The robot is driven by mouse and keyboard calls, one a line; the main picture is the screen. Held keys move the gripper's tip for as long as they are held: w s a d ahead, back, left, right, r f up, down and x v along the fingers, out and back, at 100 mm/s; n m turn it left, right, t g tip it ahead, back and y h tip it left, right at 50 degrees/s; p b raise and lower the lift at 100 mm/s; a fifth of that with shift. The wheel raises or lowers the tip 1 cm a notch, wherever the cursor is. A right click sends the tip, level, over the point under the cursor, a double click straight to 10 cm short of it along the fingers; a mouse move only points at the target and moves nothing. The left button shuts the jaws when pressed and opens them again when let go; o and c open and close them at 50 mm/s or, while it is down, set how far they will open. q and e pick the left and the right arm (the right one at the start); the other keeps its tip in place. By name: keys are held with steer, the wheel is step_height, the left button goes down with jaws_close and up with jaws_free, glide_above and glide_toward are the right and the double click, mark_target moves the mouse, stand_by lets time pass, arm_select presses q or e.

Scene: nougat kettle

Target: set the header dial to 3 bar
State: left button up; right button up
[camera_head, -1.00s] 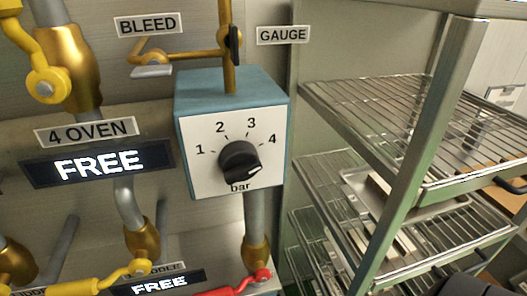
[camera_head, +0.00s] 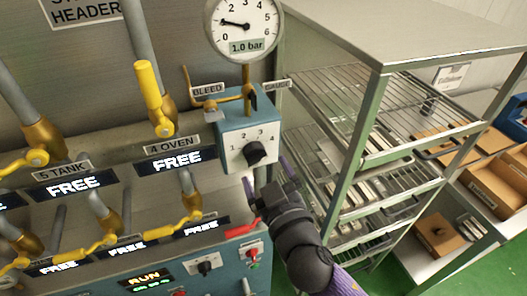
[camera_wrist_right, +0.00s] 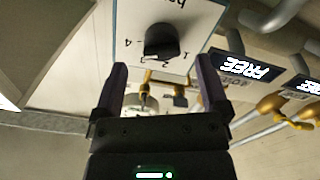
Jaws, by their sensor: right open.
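The header dial is a black knob (camera_head: 254,153) on the white face of a blue box (camera_head: 236,105), marked 1 to 4 and "bar". Its pointer is too small to read in the head view. The round gauge (camera_head: 244,25) above shows 1.0 bar. My right gripper (camera_head: 268,178) is open and empty, just below the dial box. In the right wrist view, which shows the panel upside down, the knob (camera_wrist_right: 162,42) lies beyond and between the two spread fingers (camera_wrist_right: 162,85), apart from them. My left gripper is in no view.
A steel rack with wire shelves (camera_head: 345,85) stands close to the right of the dial box. Yellow-handled valves (camera_head: 150,85) and "FREE" displays (camera_head: 178,160) fill the left.

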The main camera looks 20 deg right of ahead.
mark_target(259, 161)
steer(key=w, duration=0.4)
steer(key=shift+w+a, duration=0.15)
steer(key=shift+w, duration=0.05)
steer(key=shift+c, duration=0.4)
steer(key=shift+s, duration=0.1)
steer(key=c, duration=1.2)
